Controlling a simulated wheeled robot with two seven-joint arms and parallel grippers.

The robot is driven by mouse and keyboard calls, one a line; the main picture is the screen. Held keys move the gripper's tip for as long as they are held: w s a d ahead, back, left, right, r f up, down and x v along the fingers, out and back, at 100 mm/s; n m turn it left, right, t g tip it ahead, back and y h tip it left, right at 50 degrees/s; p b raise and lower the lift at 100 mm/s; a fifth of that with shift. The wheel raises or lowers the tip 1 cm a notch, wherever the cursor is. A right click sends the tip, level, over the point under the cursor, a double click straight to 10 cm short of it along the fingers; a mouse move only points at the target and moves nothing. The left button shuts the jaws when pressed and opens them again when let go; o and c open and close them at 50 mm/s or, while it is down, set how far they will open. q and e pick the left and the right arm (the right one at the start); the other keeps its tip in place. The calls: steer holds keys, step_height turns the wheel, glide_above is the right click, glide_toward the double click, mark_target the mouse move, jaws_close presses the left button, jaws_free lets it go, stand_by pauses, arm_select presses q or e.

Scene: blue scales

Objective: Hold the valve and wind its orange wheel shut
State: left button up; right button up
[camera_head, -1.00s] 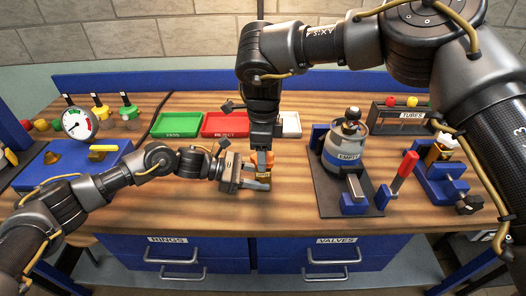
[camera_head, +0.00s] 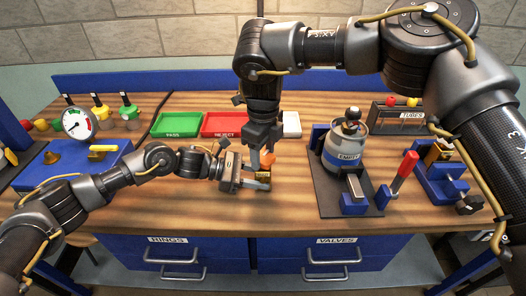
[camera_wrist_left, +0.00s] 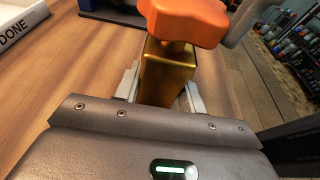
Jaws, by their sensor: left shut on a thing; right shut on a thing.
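The valve has a brass body (camera_head: 262,176) and an orange wheel (camera_head: 267,159) on top. It stands near the middle of the bench. My left gripper (camera_head: 261,181) is shut on the brass body from the left and partly hides it. The left wrist view shows the body (camera_wrist_left: 167,78) between the two fingers, with the lobed orange wheel (camera_wrist_left: 185,20) above. My right gripper (camera_head: 263,160) points down from above and is shut on the orange wheel, hiding part of it. At the top right of the left wrist view a grey part sits close beside the wheel.
Behind the valve are a green PASS tray (camera_head: 179,124), a red REJECT tray (camera_head: 225,124) and a white tray (camera_head: 291,124). A gauge stand (camera_head: 77,124) is at left.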

steer(key=m, duration=2.2)
steer(key=shift+m, duration=0.4)
steer(key=m, duration=0.3)
steer(key=shift+m, duration=1.9)
steer(key=shift+d, duration=0.1)
